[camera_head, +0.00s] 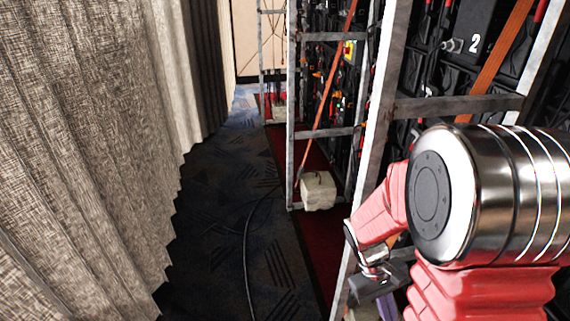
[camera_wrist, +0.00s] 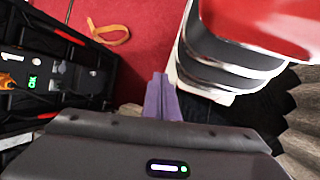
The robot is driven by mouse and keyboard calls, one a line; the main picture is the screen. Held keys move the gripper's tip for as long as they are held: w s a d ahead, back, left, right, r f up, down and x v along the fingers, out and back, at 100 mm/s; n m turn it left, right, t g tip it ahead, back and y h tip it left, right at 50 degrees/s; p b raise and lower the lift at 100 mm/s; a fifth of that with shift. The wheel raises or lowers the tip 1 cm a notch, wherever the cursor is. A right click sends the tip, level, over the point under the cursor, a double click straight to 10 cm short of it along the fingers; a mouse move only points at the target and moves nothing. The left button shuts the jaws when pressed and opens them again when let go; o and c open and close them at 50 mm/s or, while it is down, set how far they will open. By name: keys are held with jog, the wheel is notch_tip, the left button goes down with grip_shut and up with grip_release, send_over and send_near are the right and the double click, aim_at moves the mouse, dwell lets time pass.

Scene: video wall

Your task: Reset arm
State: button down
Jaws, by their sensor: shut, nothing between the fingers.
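My arm shows at the right of the head view, with a red sleeve and a shiny metal joint. My gripper (camera_head: 387,306) is at the lower end of it, low in the picture and partly cut off by the bottom edge. In the wrist view my gripper (camera_wrist: 161,92) shows as two purple fingers close together, pointing away over red carpet. It is shut and nothing shows between the fingers.
Metal frames (camera_head: 291,110) of the video wall stand along the right, near my arm. A pale weight block (camera_head: 318,191) sits at a frame's foot. A grey curtain (camera_head: 85,150) lines the left. A cable (camera_head: 247,250) lies on the blue carpet (camera_head: 215,220), whose aisle is otherwise open. An orange strap (camera_wrist: 108,34) lies on red carpet.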

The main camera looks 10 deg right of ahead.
jog(key=a+r+t+y, duration=0.1)
jog(key=a+r+t, duration=0.4)
jog(key=r, duration=0.6)
jog(key=s+a+r+m+t+y, duration=0.1)
jog(key=a+r+t+y, duration=0.1)
jog(key=a+r+t, duration=0.3)
jog(key=a+r, duration=0.3)
jog(key=r, duration=0.3)
jog(key=shift+s+a+r+m, duration=0.2)
jog(key=shift+s+a+m, duration=0.05)
jog(key=shift+m, duration=0.05)
dwell(0.5)
